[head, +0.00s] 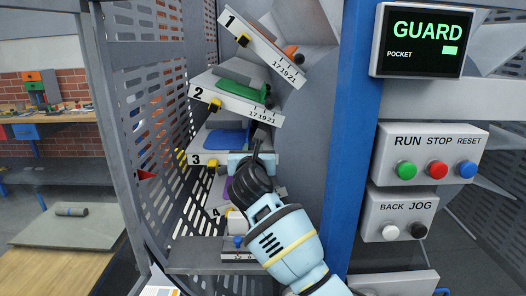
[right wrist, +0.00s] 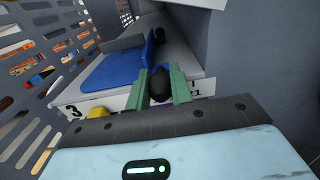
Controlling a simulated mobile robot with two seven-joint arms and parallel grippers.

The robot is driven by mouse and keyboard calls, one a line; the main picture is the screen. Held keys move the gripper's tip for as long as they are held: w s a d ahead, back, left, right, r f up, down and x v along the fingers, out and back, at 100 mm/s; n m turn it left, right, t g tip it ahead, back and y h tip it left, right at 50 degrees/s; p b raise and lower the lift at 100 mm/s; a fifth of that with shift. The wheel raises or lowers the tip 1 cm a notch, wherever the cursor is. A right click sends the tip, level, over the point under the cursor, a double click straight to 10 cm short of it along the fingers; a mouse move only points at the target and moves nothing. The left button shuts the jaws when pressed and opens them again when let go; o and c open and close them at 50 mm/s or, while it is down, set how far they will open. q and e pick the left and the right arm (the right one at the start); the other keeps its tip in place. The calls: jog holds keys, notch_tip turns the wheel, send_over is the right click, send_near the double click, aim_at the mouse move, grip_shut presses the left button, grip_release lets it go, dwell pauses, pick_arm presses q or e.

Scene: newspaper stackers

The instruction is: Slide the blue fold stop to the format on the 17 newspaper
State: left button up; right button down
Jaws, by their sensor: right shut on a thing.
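The blue fold stop (right wrist: 149,48) stands upright at the right edge of a flat blue plate (right wrist: 115,72) in pocket 3 (right wrist: 75,110). In the head view, blue (head: 226,137) shows on pocket 3's shelf, left of my right gripper (head: 255,158). In the right wrist view, the green fingers of my right gripper (right wrist: 161,88) are shut on the stop's black knob (right wrist: 159,84) at the shelf's front edge. The format scale is partly covered by the fingers; "21" (right wrist: 196,92) shows to their right, and 17 is not readable. My left gripper is not in view.
Pockets 1 (head: 262,45) and 2 (head: 235,92) lie above with orange and green parts; pocket 4 (head: 216,205) is below, partly behind my arm. A perforated guard (head: 150,110) stands left. A blue post (head: 350,150) and button boxes (head: 428,155) stand right.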

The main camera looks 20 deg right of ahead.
jog(key=shift+a, duration=0.35)
jog(key=c, duration=1.5)
grip_release()
jog(key=shift+w+a, duration=0.1)
jog(key=shift+a, duration=0.05)
jog(key=shift+s+a, duration=0.1)
jog(key=shift+s, duration=0.5)
jog(key=shift+v, duration=3.3)
